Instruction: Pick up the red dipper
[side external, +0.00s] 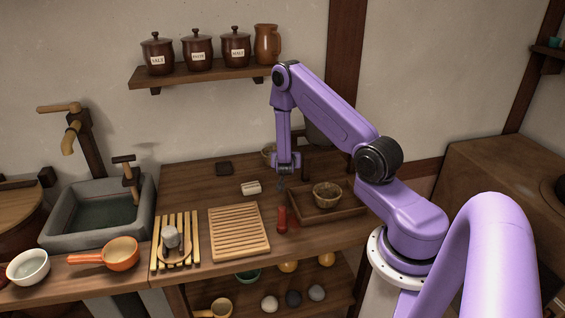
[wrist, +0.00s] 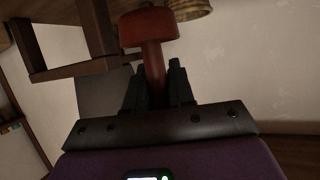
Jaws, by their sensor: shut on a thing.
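The red dipper (side external: 282,220) hangs or stands upright below my gripper (side external: 281,186) in the side view, left of the brown tray. In the wrist view the dipper (wrist: 148,27) shows a wide red head beyond the fingers and a narrower red stem running back between them. My gripper (wrist: 154,90) is shut on that stem. I cannot tell whether the dipper's lower end touches the counter.
A brown tray (side external: 308,215) with a woven-looking bowl (side external: 327,195) is close on the right. A slatted board (side external: 239,232) lies to the left. An orange pan (side external: 121,252) is farther left.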

